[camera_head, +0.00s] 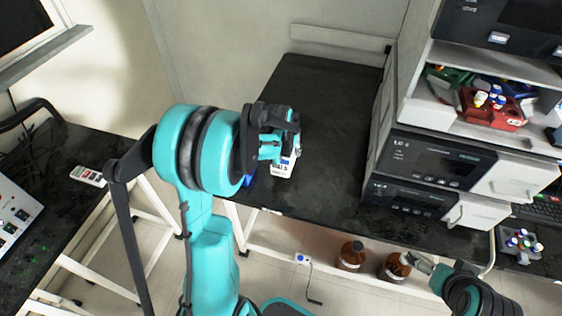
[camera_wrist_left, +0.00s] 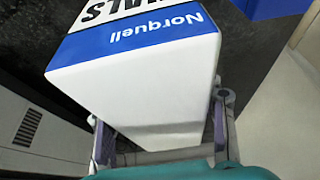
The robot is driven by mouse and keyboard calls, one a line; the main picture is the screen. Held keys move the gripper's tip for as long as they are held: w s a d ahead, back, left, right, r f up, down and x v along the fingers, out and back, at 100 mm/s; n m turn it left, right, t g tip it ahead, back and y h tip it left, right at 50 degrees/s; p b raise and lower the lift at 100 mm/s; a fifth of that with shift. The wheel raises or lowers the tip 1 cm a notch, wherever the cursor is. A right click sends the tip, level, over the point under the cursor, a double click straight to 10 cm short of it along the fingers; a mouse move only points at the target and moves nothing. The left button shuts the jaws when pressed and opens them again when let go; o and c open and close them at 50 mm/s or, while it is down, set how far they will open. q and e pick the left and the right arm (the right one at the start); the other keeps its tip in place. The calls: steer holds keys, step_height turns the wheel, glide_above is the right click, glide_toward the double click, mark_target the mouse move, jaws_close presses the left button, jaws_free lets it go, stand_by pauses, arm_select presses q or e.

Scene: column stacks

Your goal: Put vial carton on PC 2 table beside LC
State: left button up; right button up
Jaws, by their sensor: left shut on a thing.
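The vial carton (camera_head: 284,167) is white with a blue band and shows at the front of the black table (camera_head: 325,125). In the left wrist view the carton (camera_wrist_left: 150,85) fills the middle, its label reading "Norquell". My left gripper (camera_head: 283,149) is shut on it; the fingers (camera_wrist_left: 165,150) lie on both sides of its near end. I cannot tell whether the carton touches the tabletop. The LC stack (camera_head: 430,170) stands at the table's right. My right gripper (camera_head: 418,264) is low at the right, away from the carton; its opening is unclear.
A blue object (camera_head: 249,175) sits beside the carton, partly hidden by my arm. The black tabletop behind it is bare up to the wall. Brown bottles (camera_head: 351,256) stand below the table. A red vial rack (camera_head: 491,108) sits on the stack's shelf.

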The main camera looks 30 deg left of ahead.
arm_select(q)
steer(key=shift+s+a+f+b, duration=0.35)
steer(key=shift+s+a+f, duration=0.6)
steer(key=shift+s, duration=0.15)
step_height(320, 180, down, 4)
steer(key=shift+b, duration=1.1)
steer(key=shift+r, duration=0.1)
steer(key=o, duration=1.6)
